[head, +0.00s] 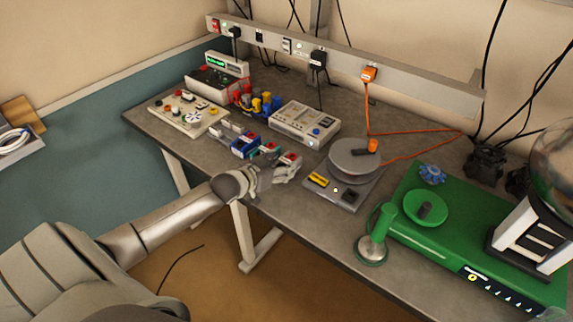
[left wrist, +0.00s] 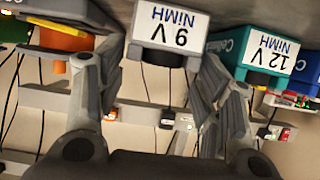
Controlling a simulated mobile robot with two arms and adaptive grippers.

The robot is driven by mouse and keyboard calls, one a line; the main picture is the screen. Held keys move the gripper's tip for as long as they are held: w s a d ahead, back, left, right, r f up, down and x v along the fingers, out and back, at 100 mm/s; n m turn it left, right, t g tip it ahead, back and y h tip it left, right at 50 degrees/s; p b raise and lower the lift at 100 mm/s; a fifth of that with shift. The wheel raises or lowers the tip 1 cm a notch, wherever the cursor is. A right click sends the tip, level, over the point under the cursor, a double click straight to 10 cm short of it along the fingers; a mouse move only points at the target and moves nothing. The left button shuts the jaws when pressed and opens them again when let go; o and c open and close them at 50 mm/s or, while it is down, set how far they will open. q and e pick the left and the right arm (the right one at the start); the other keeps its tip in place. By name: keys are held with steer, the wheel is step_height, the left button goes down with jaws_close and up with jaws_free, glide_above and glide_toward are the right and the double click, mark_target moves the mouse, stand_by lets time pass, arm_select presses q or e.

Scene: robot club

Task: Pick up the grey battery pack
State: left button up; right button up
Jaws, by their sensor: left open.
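The grey battery pack (head: 291,159) lies at the near end of a row of packs on the workbench. In the left wrist view the pale grey pack (left wrist: 168,27) shows its "9 V NiMH" label upside down. My left gripper (head: 281,172) is at the pack, partly covering it in the head view. In the left wrist view its two fingers (left wrist: 160,66) are spread, one on each side of the pack. I cannot tell whether they touch it. My right gripper is not in view.
A teal 12 V pack (left wrist: 272,48) sits close beside the grey one, with a blue pack (head: 244,146) farther along. A grey turntable device (head: 346,192) stands to the right. A grey instrument (head: 305,122) is behind. The bench's front edge is close to my arm.

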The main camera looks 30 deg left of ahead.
mark_target(288, 157)
arm_select(q)
steer(key=shift+x, duration=1.3)
steer(key=c, duration=0.9)
steer(key=shift+r, duration=0.1)
steer(key=shift+c, duration=0.5)
